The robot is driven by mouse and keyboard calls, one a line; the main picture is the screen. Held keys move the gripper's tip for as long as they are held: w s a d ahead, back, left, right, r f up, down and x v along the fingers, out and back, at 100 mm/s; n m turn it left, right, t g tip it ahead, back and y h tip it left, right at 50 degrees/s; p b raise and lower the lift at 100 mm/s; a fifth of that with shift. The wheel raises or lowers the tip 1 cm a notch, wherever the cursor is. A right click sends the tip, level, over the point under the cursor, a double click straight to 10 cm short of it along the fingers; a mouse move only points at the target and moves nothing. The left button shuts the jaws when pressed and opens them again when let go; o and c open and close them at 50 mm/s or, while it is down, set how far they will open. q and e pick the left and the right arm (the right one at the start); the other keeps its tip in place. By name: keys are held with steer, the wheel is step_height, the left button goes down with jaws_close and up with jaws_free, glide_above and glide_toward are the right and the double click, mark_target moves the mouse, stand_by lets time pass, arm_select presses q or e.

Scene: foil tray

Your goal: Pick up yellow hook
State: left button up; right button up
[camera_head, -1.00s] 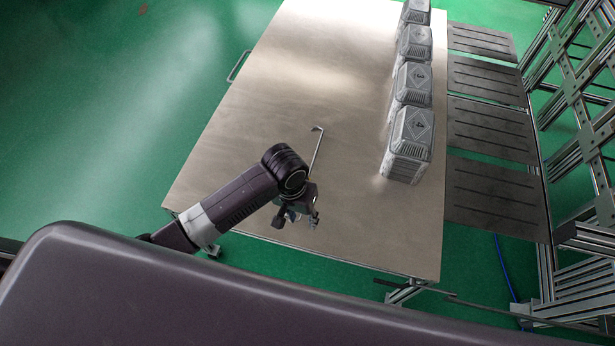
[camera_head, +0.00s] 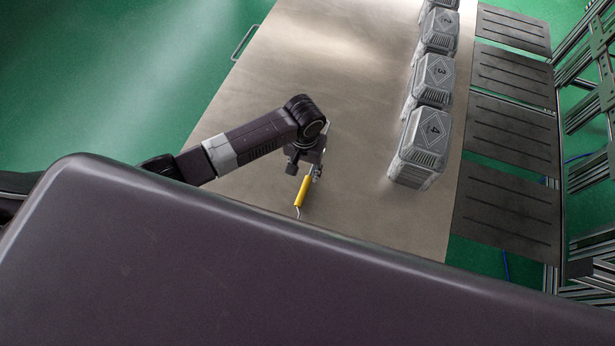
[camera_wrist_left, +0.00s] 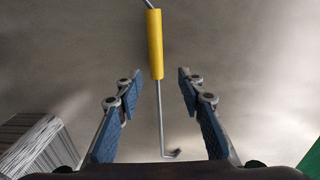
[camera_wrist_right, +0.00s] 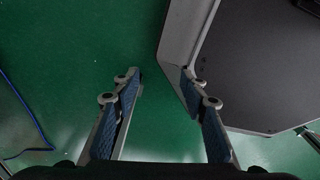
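The yellow hook (camera_head: 303,190) lies on the metal table (camera_head: 285,75), its yellow handle toward the front and its thin metal rod partly hidden by my left arm. In the left wrist view the yellow hook (camera_wrist_left: 155,45) shows its handle at the top and its bent tip at the bottom, between my fingers. My left gripper (camera_head: 315,172) is above the hook; in the left wrist view the left gripper (camera_wrist_left: 157,92) is open, with clear gaps on both sides of the rod. My right gripper (camera_wrist_right: 161,88) is open and empty, over the green floor.
Several grey numbered boxes (camera_head: 420,150) stand in a row along the table's right side. Dark slatted panels (camera_head: 507,135) lie beyond that edge, with metal frames farther right. A grey-edged dark panel (camera_wrist_right: 265,55) is close to my right gripper. The table's middle is clear.

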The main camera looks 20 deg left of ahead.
mark_target(308, 178)
arm_select(q)
steer(key=f, duration=0.4)
steer(key=shift+w+d, duration=0.25)
steer(key=shift+d, duration=0.05)
steer(key=shift+f, duration=0.2)
jaws_close()
arm_select(e)
steer(key=shift+w+d+f, duration=0.15)
steer(key=shift+f, duration=0.05)
